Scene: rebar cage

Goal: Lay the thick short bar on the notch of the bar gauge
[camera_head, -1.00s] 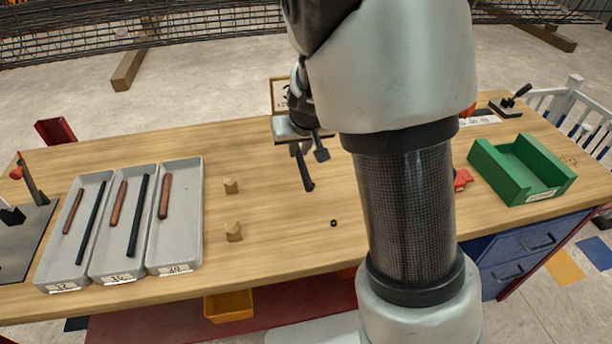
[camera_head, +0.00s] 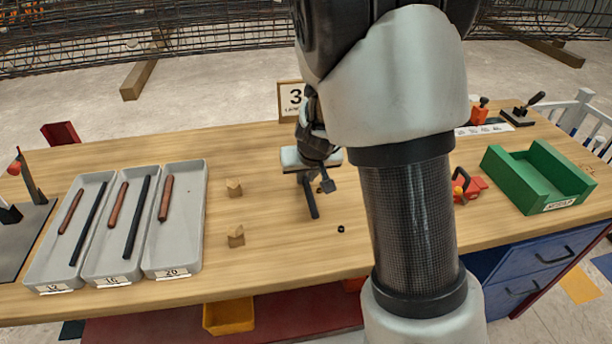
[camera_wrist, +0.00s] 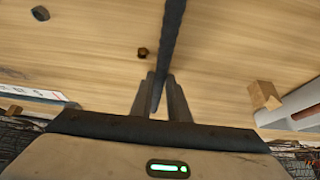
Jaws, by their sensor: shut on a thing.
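My gripper (camera_head: 314,179) is over the middle of the bench, with its fingers pointing down. It is shut on a dark bar (camera_head: 311,200), which slants down toward the near side. In the wrist view the dark bar (camera_wrist: 173,35) runs from between the fingers to the top edge. The arm hides part of the bench right of the gripper. A reddish short bar (camera_head: 166,198) lies in the tray marked 20 (camera_head: 179,259). A white strip with printed marks (camera_head: 484,130) lies at the back right. I cannot tell which thing is the bar gauge.
Trays marked 12 (camera_head: 51,284) and 16 (camera_head: 113,275) hold red and dark bars. Two wooden blocks (camera_head: 234,188) (camera_head: 236,237) stand right of the trays. A small dark ring (camera_head: 341,229) lies near the gripper. A green open box (camera_head: 540,177) stands at right.

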